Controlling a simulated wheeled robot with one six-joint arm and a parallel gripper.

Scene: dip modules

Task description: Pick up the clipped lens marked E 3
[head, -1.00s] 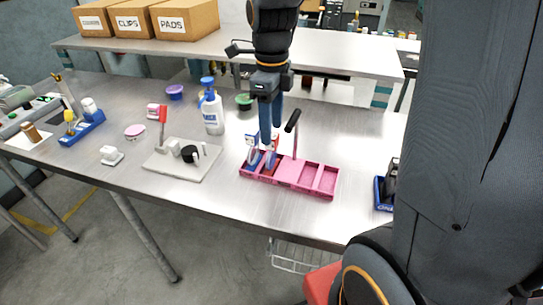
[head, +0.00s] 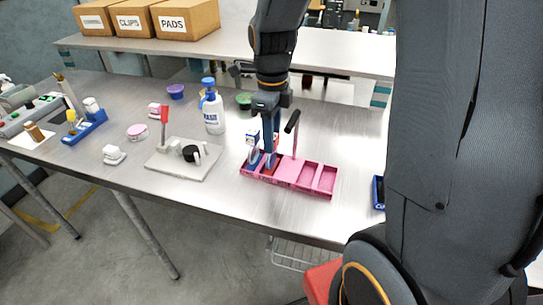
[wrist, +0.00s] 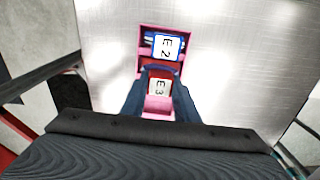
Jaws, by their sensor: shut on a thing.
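The clipped lens marked E 3 (wrist: 159,87) shows its pale tag between my two fingers in the wrist view. My gripper (head: 270,148) is shut on it, with the fingers reaching down into the pink divided tray (head: 327,181). In the head view my fingers mostly hide this lens. A second lens marked E 2 (wrist: 168,46), with a blue-edged tag, stands in the adjoining compartment. It also shows in the head view (head: 253,138), just left of my fingers. I cannot tell whether the E 3 lens still touches the tray floor.
The tray's right compartments look empty, and a black-topped handle (head: 292,122) rises from it. A white bottle with a blue cap (head: 213,115) and a pale board (head: 185,172) stand to the left. A blue holder (head: 378,192) is at the right. Bare table lies between.

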